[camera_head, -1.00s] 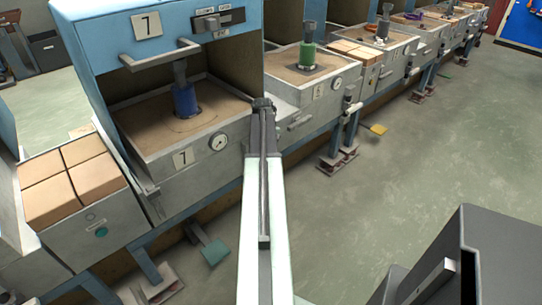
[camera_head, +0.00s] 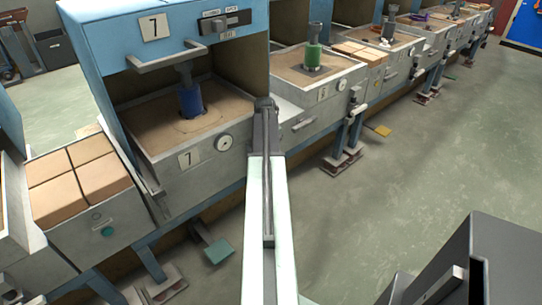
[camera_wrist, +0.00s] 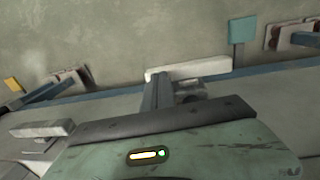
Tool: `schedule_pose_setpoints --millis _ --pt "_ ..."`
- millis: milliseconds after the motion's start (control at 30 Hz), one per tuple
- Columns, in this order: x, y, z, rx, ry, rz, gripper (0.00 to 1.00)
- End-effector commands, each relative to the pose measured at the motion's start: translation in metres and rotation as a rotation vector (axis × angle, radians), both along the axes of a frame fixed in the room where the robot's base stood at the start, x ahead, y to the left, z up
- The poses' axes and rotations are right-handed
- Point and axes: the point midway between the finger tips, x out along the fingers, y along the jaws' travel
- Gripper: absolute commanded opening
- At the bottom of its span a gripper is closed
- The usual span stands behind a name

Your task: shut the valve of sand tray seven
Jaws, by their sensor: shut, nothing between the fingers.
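Sand tray seven (camera_head: 190,160) is a grey box of sand under a blue hood, with a 7 plate and a round gauge (camera_head: 224,142) on its front. A blue cylinder (camera_head: 190,99) stands in the sand. A lever (camera_head: 152,193) sits at the tray's left front edge; I cannot tell if it is the valve. My gripper (camera_head: 264,103) is at the tray's right front corner in the head view, hiding what lies behind it. In the wrist view my gripper (camera_wrist: 158,90) is shut and empty, close to a pale bar (camera_wrist: 200,68); contact is unclear.
A box of tan bricks (camera_head: 80,185) stands left of the tray. To the right, a bench with a green cylinder (camera_head: 312,56) continues the row. A teal pedal (camera_head: 218,250) and a yellow pedal (camera_head: 380,130) are low by the floor. The right floor (camera_head: 420,170) is clear.

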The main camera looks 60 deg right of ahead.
Motion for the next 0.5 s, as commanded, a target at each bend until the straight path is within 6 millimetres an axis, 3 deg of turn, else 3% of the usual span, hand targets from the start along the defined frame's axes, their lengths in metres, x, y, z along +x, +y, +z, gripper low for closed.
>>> schedule_pose_setpoints --millis 33,500 --pt "0.001 0.001 0.015 0.0 0.0 0.002 0.0" --pt "-0.001 0.0 0.116 -0.001 0.001 0.0 0.0"
